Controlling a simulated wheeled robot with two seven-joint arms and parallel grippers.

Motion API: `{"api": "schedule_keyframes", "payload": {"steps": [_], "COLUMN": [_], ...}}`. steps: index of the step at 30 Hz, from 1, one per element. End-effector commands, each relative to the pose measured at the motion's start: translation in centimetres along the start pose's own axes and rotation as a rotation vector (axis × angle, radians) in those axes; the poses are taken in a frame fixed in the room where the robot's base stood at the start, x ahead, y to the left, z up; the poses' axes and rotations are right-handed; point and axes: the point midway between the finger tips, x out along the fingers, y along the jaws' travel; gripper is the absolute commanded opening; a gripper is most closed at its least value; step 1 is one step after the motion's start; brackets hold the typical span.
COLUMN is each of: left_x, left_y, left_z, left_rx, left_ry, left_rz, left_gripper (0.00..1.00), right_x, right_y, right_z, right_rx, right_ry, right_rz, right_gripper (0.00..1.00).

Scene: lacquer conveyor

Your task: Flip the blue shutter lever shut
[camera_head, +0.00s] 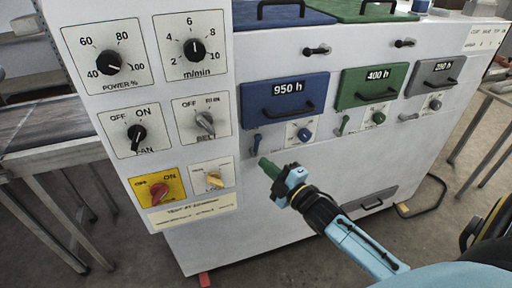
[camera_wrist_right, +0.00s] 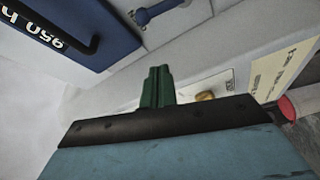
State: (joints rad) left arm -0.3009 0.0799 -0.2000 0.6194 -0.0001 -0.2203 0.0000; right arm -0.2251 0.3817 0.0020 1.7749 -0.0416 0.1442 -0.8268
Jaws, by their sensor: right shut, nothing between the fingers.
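The blue shutter lever (camera_head: 257,143) is a small lever on the white panel, below the blue 950 h drawer front (camera_head: 285,100). It stands close to vertical in the head view. In the wrist view the lever (camera_wrist_right: 160,10) shows at the top edge, beside the blue front (camera_wrist_right: 75,30). My right gripper (camera_head: 267,166) has green fingertips, shut and empty, just below the lever and apart from it. The closed fingertips (camera_wrist_right: 157,86) also show in the wrist view, pointing toward the panel. My left gripper is not in view.
A blue knob (camera_head: 304,134) sits right of the lever. A green lever (camera_head: 344,125) and a grey lever (camera_head: 408,117) are farther right. Left of my gripper are a yellow switch (camera_head: 215,180) and a red switch (camera_head: 158,193). Free air lies in front of the panel.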

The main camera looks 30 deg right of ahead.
Motion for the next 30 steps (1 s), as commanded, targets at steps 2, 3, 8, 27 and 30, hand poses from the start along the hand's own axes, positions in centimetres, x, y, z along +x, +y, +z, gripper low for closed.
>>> {"api": "schedule_keyframes", "payload": {"steps": [2,3,8,27,30], "left_x": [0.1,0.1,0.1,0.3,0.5], "left_y": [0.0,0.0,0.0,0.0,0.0], "left_z": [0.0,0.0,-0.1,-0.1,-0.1], "left_rx": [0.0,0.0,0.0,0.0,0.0], "left_ry": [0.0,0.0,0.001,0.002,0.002], "left_rz": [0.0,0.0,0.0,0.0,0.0], "left_gripper": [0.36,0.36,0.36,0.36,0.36], "right_x": [0.2,0.2,0.2,7.3,9.2], "right_y": [0.9,1.1,1.1,1.3,1.3], "right_z": [-0.5,-0.6,-0.6,-0.7,-0.7], "right_rx": [-0.02,-0.024,-0.025,-0.022,-0.022], "right_ry": [0.016,0.019,0.019,0.018,0.018], "right_rz": [0.021,0.025,0.026,0.027,0.026], "right_gripper": [0.0,0.0,0.0,0.0,0.0]}}
